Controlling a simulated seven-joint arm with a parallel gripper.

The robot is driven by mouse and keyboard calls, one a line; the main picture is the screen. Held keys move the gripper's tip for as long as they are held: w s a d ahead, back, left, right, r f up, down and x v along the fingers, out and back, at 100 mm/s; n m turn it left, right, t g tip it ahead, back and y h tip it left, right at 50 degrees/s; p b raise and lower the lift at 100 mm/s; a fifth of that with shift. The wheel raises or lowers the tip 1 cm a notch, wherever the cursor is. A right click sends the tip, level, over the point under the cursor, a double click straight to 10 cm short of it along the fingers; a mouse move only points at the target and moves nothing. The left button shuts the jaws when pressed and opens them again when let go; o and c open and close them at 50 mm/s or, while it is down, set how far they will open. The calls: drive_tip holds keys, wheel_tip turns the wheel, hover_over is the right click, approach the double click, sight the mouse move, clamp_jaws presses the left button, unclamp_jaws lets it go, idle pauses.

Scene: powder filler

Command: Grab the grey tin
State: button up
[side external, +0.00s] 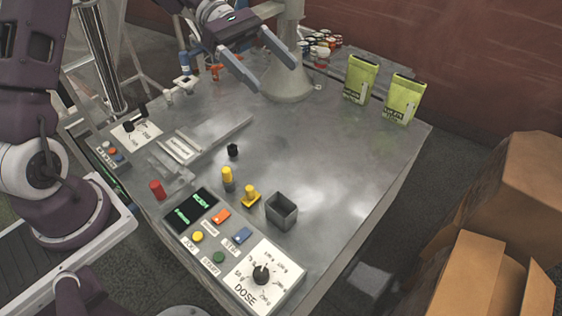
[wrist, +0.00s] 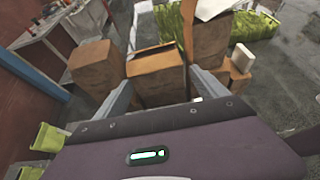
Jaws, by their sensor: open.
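The grey tin (side external: 281,212) is a small, open-topped square container. It stands upright on the metal table near the front, just behind the dose panel, in the side external view. My gripper (side external: 273,76) is open and empty, raised over the far part of the table, well apart from the tin. In the wrist view my gripper (wrist: 164,88) shows two spread fingers with nothing held between them. The tin is not visible in the wrist view.
The dose panel (side external: 260,277) with its knob stands in front of the tin. Two green pouches (side external: 360,78) stand at the back right. Cardboard boxes (side external: 480,278) stand off the table's right edge.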

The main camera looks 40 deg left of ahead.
approach(292, 217)
drive_tip(key=shift+w+d+f, duration=0.3)
drive_tip(key=shift+w+d, duration=0.1)
drive_tip(key=shift+d, duration=0.1)
drive_tip(key=x, duration=0.7)
drive_tip(key=shift+s+f, duration=0.15)
drive_tip(key=shift+s, duration=0.2)
drive_tip(key=c, duration=1.5)
